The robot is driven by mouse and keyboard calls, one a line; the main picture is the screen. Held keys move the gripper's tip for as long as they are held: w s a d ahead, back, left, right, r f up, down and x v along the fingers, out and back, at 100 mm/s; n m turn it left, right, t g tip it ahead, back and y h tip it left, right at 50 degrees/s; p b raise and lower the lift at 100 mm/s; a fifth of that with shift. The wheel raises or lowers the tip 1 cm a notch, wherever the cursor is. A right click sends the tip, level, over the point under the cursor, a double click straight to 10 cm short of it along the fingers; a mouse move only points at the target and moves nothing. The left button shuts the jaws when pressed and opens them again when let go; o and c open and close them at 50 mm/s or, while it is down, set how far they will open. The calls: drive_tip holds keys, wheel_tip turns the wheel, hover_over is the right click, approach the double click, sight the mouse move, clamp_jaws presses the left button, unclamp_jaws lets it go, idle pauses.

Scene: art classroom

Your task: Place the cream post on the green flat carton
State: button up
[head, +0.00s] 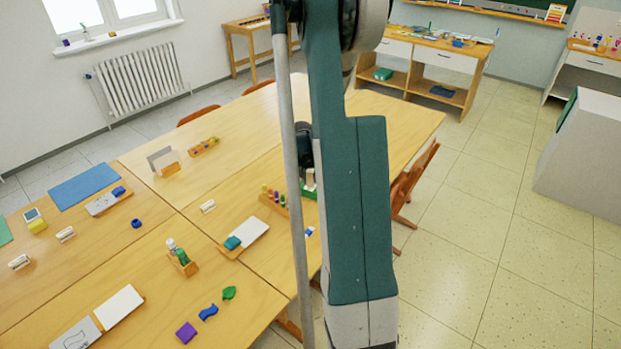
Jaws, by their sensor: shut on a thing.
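My gripper (307,166) is a dark shape, mostly hidden behind my own arm. It is shut on the cream post (310,177), of which only a small pale part shows beside the arm. The green flat carton (309,192) shows as a small green patch on the table just below the post in the picture. The arm covers the rest of it. I cannot tell whether the post touches the carton or hangs a little above it.
A wooden holder with coloured pegs (273,197) stands just left of the carton. A white board with a teal block (244,237) lies nearer. A small blue and white piece (309,231) is close to my arm. Bare tabletop (235,180) lies to the left.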

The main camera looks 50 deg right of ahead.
drive_tip(key=shift+f, duration=0.35)
drive_tip(key=o, duration=0.9)
drive_tip(key=shift+r, duration=0.3)
drive_tip(key=p+v, duration=0.1)
drive_tip(key=v, duration=1)
drive_tip(key=shift+s+a+r+p, duration=0.1)
drive_tip(key=shift+a+r+p, duration=0.15)
drive_tip(key=shift+r+p, duration=0.1)
idle(0.3)
